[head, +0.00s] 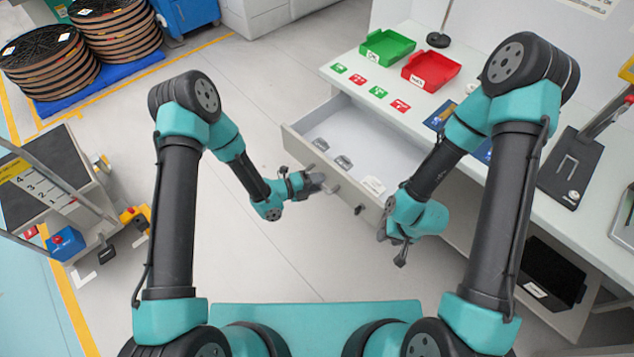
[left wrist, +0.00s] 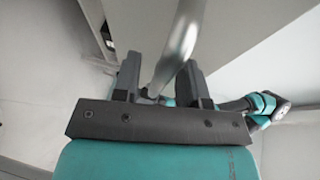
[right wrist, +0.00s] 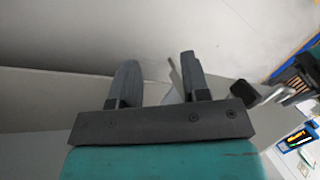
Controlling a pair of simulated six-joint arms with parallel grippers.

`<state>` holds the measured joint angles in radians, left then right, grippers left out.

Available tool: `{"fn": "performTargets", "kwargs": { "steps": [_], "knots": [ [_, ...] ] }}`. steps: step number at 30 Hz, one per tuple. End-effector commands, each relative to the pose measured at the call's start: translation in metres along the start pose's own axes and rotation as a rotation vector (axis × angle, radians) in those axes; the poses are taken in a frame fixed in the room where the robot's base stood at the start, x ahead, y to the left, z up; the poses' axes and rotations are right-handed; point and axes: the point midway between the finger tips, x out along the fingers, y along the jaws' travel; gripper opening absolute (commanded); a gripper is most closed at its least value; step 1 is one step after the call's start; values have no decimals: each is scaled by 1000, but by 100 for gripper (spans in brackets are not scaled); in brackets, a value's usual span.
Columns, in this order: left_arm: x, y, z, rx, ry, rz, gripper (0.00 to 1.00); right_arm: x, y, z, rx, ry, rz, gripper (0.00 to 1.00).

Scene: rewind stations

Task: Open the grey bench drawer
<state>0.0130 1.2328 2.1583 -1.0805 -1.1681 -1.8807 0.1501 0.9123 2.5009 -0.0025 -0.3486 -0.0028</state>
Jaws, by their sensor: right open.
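The grey bench drawer (head: 300,144) is pulled out from under the bench; its inside shows in the head view. Its metal bar handle (head: 336,189) is on the front face. My left gripper (head: 316,183) is at the handle. My right gripper (head: 384,232) is near the right end of the drawer front. Its fingers (right wrist: 163,82) are apart with nothing held between them.
Several small items, one a white labelled piece (head: 373,186), lie in the drawer. Green (head: 387,46) and red (head: 431,70) trays stand on the bench (head: 345,67). A black bin (head: 552,272) is below it. A cart (head: 45,190) stands left; floor between is clear.

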Motion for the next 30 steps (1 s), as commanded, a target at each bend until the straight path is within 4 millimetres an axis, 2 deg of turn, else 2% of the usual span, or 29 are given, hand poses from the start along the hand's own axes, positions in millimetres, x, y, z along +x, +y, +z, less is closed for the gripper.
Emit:
{"fn": "performTargets", "kwargs": {
  "steps": [9, 14, 20, 30],
  "knots": [
    [0, 0, 0, 0, 0, 0, 39, 0, 0, 0, 0, 0, 0, 43],
    [-8, 0, 0, 0, -1, 0, 39, 0, 0, 0, 0, 0, 0, 43],
    [-34, 0, 1, -2, -3, 0, 39, 0, 0, 0, 0, 0, 0, 43],
    [-94, 0, 1, -1, -4, 0, 39, 0, 0, 0, 0, 0, 0, 43]
  ]
}}
